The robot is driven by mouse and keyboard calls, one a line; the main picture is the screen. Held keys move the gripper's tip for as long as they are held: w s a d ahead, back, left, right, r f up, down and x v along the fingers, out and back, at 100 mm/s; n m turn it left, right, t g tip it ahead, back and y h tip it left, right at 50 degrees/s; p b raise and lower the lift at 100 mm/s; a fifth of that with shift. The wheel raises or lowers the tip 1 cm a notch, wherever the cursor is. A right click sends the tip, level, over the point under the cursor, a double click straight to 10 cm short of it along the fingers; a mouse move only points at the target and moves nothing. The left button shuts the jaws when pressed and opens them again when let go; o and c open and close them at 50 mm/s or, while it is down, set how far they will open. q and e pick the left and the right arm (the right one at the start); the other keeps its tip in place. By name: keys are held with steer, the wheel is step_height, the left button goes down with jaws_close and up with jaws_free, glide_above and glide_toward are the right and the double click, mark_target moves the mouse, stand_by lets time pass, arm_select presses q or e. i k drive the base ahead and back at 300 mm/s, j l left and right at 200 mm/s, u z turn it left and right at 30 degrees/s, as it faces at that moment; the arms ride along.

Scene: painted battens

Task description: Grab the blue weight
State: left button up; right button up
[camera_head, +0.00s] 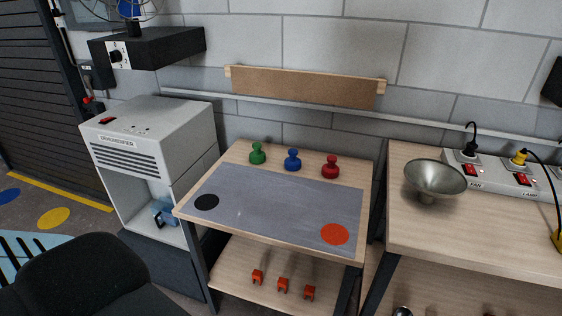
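The blue weight (292,160) stands upright at the back of a small wooden table, between a green weight (257,154) on its left and a red weight (330,167) on its right. It is a small knobbed piece with a wide base. The three stand apart from each other, behind a grey mat (275,206). Nothing touches or covers the blue weight. Neither of my grippers shows in the head view.
The mat bears a black disc (206,202) and an orange disc (334,234). A white dehumidifier (150,140) stands left of the table. A right-hand bench (430,229) holds a metal bowl (434,178) and a power strip (505,177). Orange pieces (283,285) lie on the lower shelf.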

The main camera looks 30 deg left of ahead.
mark_target(293, 163)
steer(key=k+j, duration=0.1)
steer(key=j, duration=0.3)
steer(key=k+j, duration=0.1)
steer(key=j, duration=0.3)
steer(key=k+j, duration=0.15)
steer(key=j, duration=0.25)
